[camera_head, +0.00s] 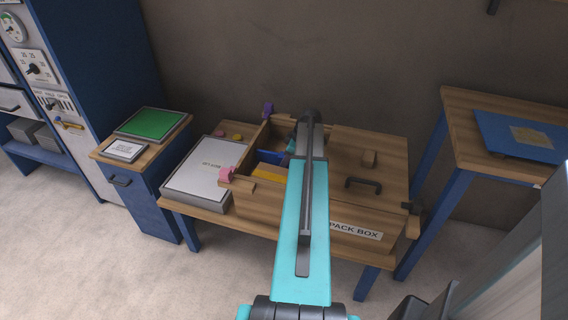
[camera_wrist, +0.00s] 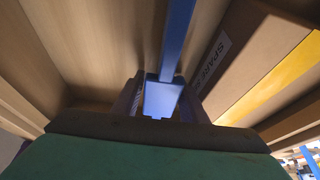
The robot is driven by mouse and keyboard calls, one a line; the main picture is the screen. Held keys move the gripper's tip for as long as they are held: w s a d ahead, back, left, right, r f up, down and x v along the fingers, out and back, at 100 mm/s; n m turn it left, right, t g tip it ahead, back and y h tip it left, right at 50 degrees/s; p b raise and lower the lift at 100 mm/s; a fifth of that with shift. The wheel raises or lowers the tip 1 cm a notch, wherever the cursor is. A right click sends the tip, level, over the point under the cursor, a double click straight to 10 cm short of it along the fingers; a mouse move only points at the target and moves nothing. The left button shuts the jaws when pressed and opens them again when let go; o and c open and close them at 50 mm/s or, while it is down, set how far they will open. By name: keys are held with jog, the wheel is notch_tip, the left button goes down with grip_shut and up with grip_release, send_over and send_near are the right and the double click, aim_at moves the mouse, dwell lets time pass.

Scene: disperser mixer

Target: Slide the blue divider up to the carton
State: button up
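The blue divider (camera_head: 271,157) stands in the open left part of the wooden pack box (camera_head: 290,219), partly hidden by my arm. In the wrist view its top edge (camera_wrist: 177,35) runs up the picture, with a lighter blue part (camera_wrist: 163,99) low in the middle. My gripper (camera_wrist: 164,105) has a dark finger close against each side of that part, with no clear gap. The brown carton (camera_wrist: 237,55) with a "SPARE" label and yellow band lies right of the divider, apart from it by a strip of box floor. In the head view my arm hides the fingertips.
A lid with a black handle (camera_head: 362,184) covers the box's right part. A pink block (camera_head: 227,174) and a purple one (camera_head: 268,109) sit at the box's left edge. A white-topped tray (camera_head: 207,166) stands left. Another table (camera_head: 460,105) stands right.

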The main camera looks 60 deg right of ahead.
jog(key=v, duration=1.3)
jog(key=shift+r, duration=0.35)
